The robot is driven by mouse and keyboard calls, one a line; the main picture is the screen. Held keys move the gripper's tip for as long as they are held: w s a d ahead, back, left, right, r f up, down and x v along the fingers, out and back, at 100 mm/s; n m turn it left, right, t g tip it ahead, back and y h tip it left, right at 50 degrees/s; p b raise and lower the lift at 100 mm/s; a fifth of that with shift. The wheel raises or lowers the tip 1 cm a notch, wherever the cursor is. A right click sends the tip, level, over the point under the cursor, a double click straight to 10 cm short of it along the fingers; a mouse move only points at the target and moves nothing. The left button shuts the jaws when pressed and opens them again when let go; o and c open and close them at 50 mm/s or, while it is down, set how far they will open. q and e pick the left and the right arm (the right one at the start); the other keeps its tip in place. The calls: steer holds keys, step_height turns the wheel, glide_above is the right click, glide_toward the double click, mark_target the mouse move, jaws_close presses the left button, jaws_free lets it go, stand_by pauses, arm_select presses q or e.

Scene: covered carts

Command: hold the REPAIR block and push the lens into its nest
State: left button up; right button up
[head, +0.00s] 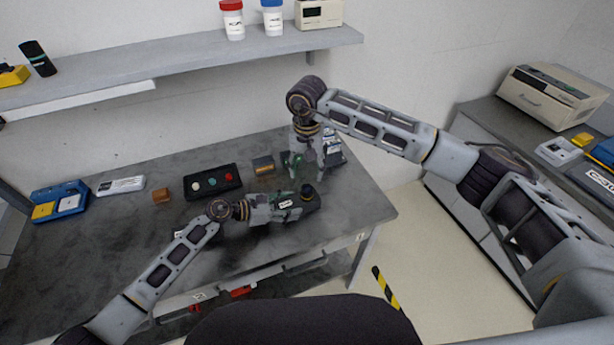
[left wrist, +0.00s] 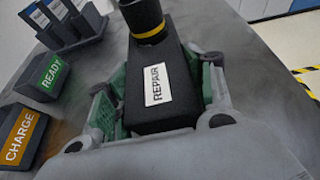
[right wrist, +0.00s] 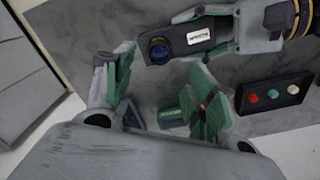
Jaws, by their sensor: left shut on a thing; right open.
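The dark REPAIR block (left wrist: 166,108) lies between the green-padded fingers of my left gripper (head: 288,203), which is shut on it. The block is above or on the right part of the bench; I cannot tell whether it touches. The lens (left wrist: 143,20), a black cylinder with a yellow ring, stands upright on the block's far end. Its blue glass top shows in the right wrist view (right wrist: 160,50). How deep it sits is unclear, and the nest is hidden beneath it. My right gripper (head: 300,168) is open and empty, pointing down behind the block, its fingers apart from the lens.
A READY block (left wrist: 48,75) and a CHARGE block (left wrist: 20,137) stand behind the REPAIR block. A dark panel with three coloured discs (head: 212,194) lies left of them. A rack with labelled cards (head: 334,158) is at the back right. The bench's front left is clear.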

steer(key=shift+r, duration=0.8)
arm_select(q)
steer(key=o, duration=1.1)
steer(key=shift+a, duration=0.1)
steer(key=shift+v, duration=5.9)
steer(key=shift+s+f, duration=0.1)
